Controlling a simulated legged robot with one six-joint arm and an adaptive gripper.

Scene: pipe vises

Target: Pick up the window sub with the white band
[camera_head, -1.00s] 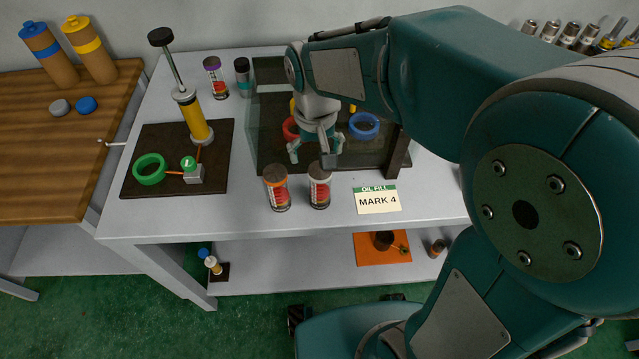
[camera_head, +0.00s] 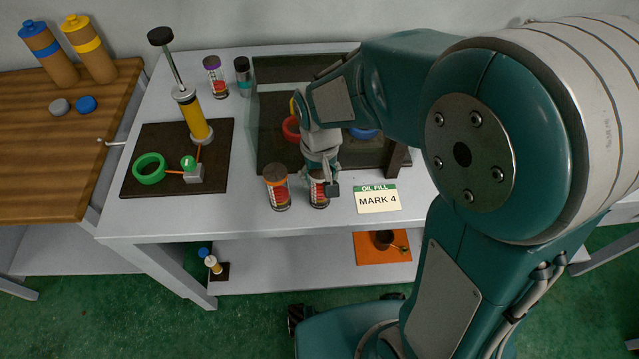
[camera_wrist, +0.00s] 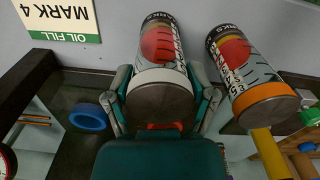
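The window sub with the white band (camera_wrist: 160,76) stands upright at the table's front, with a dark cap and red contents behind its window. In the head view its lower part (camera_head: 319,202) shows, and my gripper hides its top. My gripper (camera_head: 318,180) is over it from above. In the wrist view my gripper's fingers (camera_wrist: 160,98) stand on both sides of the sub, open, and I cannot tell whether either touches it. The window sub with the orange band (camera_head: 277,190) stands close to its left in the head view.
The MARK 4 sign (camera_head: 377,200) lies to the right. Behind is a dark glass-sided tray (camera_head: 275,120) with red and blue rings. A purple-topped sub (camera_head: 215,78) and a dark one (camera_head: 243,77) stand at the back. A yellow pump (camera_head: 194,115) stands left.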

